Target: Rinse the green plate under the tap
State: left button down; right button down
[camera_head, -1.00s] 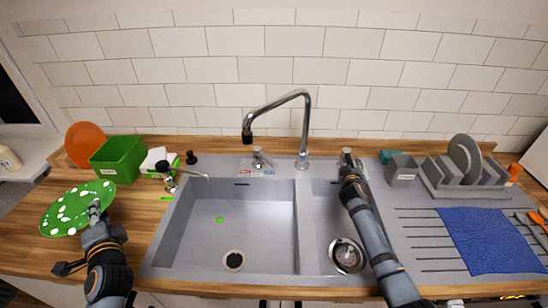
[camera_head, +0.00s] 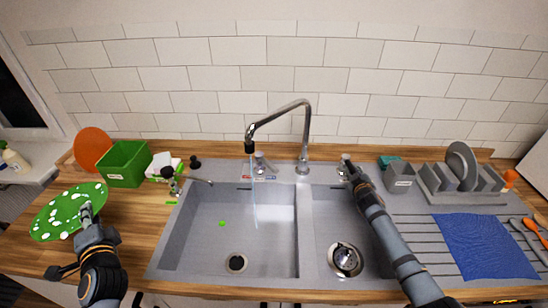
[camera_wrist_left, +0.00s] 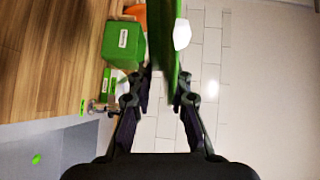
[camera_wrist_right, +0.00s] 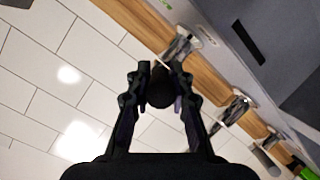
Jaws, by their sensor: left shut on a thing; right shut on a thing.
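The green plate (camera_head: 66,214) with white spots is tilted above the counter at the far left. My left gripper (camera_head: 87,212) is shut on its edge; the plate shows edge-on between the fingers in the left wrist view (camera_wrist_left: 166,35). The tap (camera_head: 306,130) arches over the sink, and a thin water stream (camera_head: 254,190) falls from its spout into the large left basin (camera_head: 200,235). My right gripper (camera_head: 350,170) is at a chrome handle right of the tap. The right wrist view shows its fingers shut on a dark round knob (camera_wrist_right: 160,85).
A dish rack (camera_head: 462,198) and blue cloth (camera_head: 484,246) lie at the right. The left basin is clear except for a small green piece (camera_head: 222,223).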

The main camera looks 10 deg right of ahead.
jog(key=shift+d+f+y, duration=0.1)
jog(key=shift+y, duration=0.2)
jog(key=c, duration=1.2)
grip_release()
jog(key=v, duration=1.2)
